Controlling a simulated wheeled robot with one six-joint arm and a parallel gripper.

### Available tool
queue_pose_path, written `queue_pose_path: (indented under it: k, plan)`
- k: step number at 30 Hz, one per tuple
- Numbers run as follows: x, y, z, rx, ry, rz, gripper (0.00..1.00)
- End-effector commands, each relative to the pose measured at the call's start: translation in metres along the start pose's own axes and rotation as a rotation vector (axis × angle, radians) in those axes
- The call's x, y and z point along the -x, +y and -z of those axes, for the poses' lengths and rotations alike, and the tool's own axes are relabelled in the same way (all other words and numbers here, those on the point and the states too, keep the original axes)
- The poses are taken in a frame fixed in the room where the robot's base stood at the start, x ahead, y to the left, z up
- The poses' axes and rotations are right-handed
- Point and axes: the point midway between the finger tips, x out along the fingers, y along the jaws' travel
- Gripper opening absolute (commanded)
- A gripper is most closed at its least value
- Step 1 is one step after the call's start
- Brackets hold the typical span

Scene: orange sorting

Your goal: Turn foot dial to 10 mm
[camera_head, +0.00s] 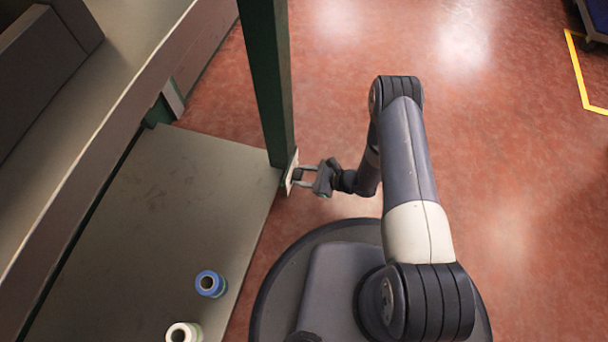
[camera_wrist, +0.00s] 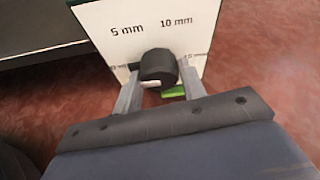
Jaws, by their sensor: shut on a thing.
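The foot dial (camera_wrist: 158,62) is a round black knob on a white plate (camera_wrist: 98,18). The plate reads "5 mm" at upper left and "10 mm" at upper right. Smaller marks at the sides are partly covered by my fingers. My gripper (camera_wrist: 160,78) has one finger on each side of the knob and is shut on it. I cannot tell which mark the dial points to. In the head view the plate (camera_head: 291,171) is on the foot of a green post, with my gripper (camera_head: 303,177) reaching it from the right.
The green post (camera_head: 268,80) rises beside a low grey shelf (camera_head: 150,220). A blue roll (camera_head: 210,284) and a white roll (camera_head: 183,332) stand on the shelf. A bright green piece (camera_wrist: 174,92) shows below the knob. The red floor (camera_head: 500,130) on the right is clear.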

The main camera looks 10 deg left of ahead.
Motion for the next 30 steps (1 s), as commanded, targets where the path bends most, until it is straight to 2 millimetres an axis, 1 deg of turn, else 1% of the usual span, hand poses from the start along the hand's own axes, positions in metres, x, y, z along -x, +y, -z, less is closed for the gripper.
queue_pose_path:
  k: [3, 8, 14, 20, 30]
  plan:
    - [0.0001, 0.0000, 0.0001, 0.000, 0.000, 0.000, 0.16]
    - [0.0002, -0.0004, 0.0001, -0.009, 0.000, -0.004, 0.16]
    - [0.0003, -0.0012, 0.0003, -0.071, -0.002, -0.028, 0.16]
    - [0.0004, -0.0022, 0.0008, -0.199, -0.004, -0.082, 0.16]
    - [-0.0001, -0.0041, 0.0019, -0.493, -0.011, -0.203, 0.16]
